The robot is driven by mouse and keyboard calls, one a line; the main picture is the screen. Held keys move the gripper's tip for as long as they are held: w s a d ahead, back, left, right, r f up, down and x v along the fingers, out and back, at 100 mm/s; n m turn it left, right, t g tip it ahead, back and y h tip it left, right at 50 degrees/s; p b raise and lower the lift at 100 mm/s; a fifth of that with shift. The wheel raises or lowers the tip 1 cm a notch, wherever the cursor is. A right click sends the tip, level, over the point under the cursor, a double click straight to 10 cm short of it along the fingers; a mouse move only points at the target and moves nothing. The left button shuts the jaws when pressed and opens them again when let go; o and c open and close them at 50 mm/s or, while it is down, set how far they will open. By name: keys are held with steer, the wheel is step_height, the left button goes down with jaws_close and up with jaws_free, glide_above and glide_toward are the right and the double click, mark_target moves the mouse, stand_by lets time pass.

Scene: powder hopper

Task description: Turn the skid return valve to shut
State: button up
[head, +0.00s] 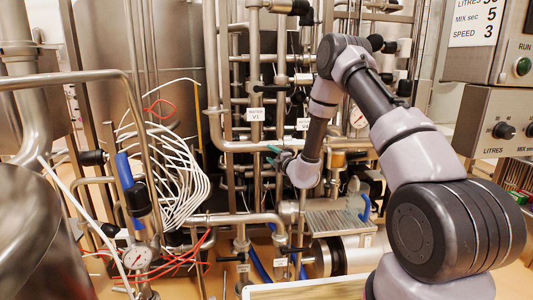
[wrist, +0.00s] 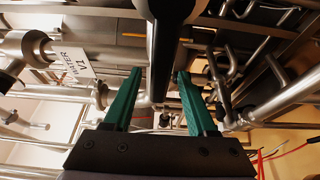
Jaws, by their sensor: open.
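My gripper (head: 272,155) is in the middle of the head view, with its green fingers pointing left toward the upright pipes. In the wrist view my gripper (wrist: 160,74) is open. A dark, rounded upright bar or pipe (wrist: 165,45) shows between and beyond the fingertips; I cannot tell whether they touch it. A white tag ending in V1 (head: 254,115) hangs on the pipework above my gripper; it also shows at left in the wrist view (wrist: 72,60). A black lever (head: 270,88) sits above that tag. I cannot tell which valve is the skid return valve.
Low on the pipes are small tagged valves with black levers (head: 231,258) and (head: 293,250). A control box (head: 500,122) stands at right. Pipes crowd the space around my gripper.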

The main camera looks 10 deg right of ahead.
steer(key=shift+x, duration=1.95)
jaws_close()
